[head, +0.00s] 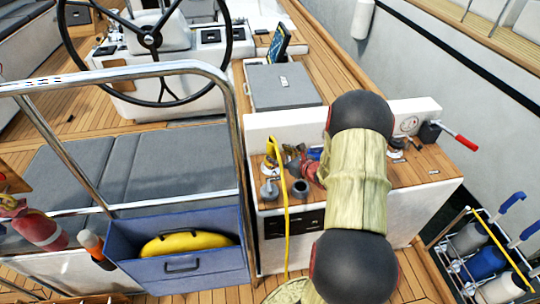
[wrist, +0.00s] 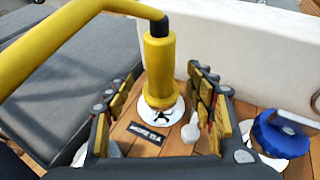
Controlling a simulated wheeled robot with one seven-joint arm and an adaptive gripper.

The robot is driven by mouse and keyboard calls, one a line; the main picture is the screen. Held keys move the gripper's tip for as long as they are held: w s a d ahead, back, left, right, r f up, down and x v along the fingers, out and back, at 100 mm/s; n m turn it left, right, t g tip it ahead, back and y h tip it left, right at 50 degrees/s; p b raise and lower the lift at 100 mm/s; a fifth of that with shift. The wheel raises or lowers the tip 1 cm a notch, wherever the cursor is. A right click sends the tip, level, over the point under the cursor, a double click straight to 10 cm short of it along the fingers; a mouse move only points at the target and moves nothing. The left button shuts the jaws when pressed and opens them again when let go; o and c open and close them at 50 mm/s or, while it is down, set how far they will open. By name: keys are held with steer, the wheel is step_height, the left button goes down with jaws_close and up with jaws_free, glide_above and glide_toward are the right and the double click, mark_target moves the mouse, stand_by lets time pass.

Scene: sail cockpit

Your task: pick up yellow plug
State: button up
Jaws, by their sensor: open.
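The yellow plug (wrist: 159,72) stands upright on a round, pale metal fitting (wrist: 161,115) set in the wooden top. A thick yellow cable (wrist: 60,32) bends from its dark upper end toward the left. My gripper (wrist: 160,80) is open, with one finger to each side of the plug; I cannot tell whether either touches it. In the head view the plug (head: 270,147) is small, at the left of the console top, and its cable (head: 285,215) hangs down the front. My gripper (head: 304,165) is there too, largely hidden by my arm.
A blue cap (wrist: 282,138) lies close to the right finger. A label (wrist: 146,136) and a small pale fitting (wrist: 190,131) are by the plug's base. A white wall (wrist: 240,50) stands behind. The console also has a red-handled lever (head: 455,136); a steel rail (head: 130,72) is at left.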

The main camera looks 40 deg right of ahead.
mark_target(275, 152)
steer(key=b+x, duration=0.1)
steer(key=x, duration=0.4)
steer(key=shift+b, duration=0.4)
steer(key=shift+w+f, duration=0.1)
steer(key=shift+w, duration=0.3)
steer(key=c, duration=0.3)
steer(key=c, duration=1.1)
jaws_close()
